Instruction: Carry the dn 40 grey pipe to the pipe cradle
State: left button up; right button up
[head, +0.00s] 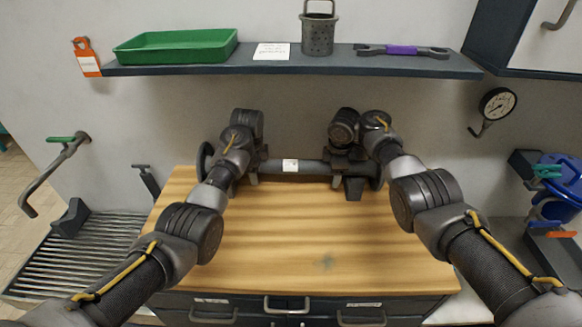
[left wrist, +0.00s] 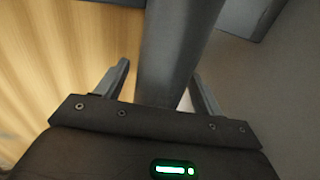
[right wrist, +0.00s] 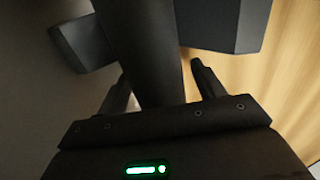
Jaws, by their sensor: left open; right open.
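The grey pipe (head: 310,167), with a white label and a round flange at each end, lies left to right at the back of the wooden worktop, on dark support blocks (head: 354,188). My left gripper (head: 252,174) is open around its left part. In the left wrist view the fingers (left wrist: 160,70) stand on either side of the pipe (left wrist: 170,45). My right gripper (head: 345,163) is open at its right part. In the right wrist view its fingers (right wrist: 160,72) flank the pipe (right wrist: 140,45). Two dark notched stands (head: 70,218) on the left grating look like the pipe cradle.
The wooden worktop (head: 300,235) is bare in front of the pipe. A shelf (head: 300,68) above holds a green tray (head: 175,46), a metal basket and a wrench. A tap (head: 55,170) juts over the slatted grating (head: 85,255). A blue bucket (head: 560,180) is at right.

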pick_arm(q)
jog(key=shift+f, duration=0.3)
pick_arm(e)
jog(key=shift+f, duration=0.3)
pick_arm(q)
grip_shut()
pick_arm(e)
grip_shut()
pick_arm(q)
jog(key=shift+r, duration=0.1)
pick_arm(e)
jog(key=shift+r, duration=0.1)
